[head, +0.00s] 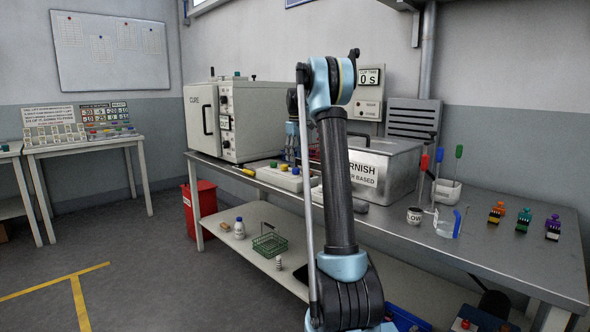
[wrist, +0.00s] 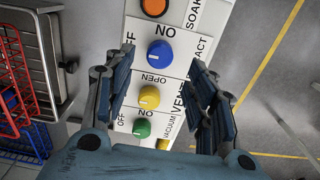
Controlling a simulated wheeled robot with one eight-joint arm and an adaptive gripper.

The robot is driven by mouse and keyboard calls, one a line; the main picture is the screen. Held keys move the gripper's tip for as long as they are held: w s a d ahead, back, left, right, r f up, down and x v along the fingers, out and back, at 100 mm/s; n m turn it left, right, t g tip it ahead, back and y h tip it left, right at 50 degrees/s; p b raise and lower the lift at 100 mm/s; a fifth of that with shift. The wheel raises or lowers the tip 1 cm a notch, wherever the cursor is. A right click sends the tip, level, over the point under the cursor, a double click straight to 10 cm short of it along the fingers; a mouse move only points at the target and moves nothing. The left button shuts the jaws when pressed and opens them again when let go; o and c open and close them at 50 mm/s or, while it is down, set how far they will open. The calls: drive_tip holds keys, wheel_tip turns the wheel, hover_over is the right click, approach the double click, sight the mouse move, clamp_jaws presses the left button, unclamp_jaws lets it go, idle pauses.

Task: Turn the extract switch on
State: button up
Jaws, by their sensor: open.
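The white switch panel (head: 268,178) lies on the steel bench, with several coloured knobs. In the wrist view, the blue knob (wrist: 160,53) sits beside the label EXTRACT, with ON and OFF marks around it; its pale pointer mark is toward the left. The yellow knob (wrist: 149,96), marked VENT, and the green knob (wrist: 141,128), by VACUUM, are nearer. My gripper (wrist: 160,70) is open and empty above the panel, its fingers to either side of the knob row. In the head view my gripper (head: 291,140) is partly hidden by my arm.
An orange knob (wrist: 154,6) by SOAK is at the top edge. A red wire rack (wrist: 14,70) is left of the panel. In the head view, the white CURE oven (head: 240,118) stands behind the panel, and the varnish tank (head: 390,165) stands right. Floor shows beyond the panel.

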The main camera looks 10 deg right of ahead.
sight(296, 171)
drive_tip(key=shift+f, duration=2.75)
drive_tip(key=c, duration=1.1)
drive_tip(key=shift+o, duration=0.2)
drive_tip(key=shift+a, duration=0.15)
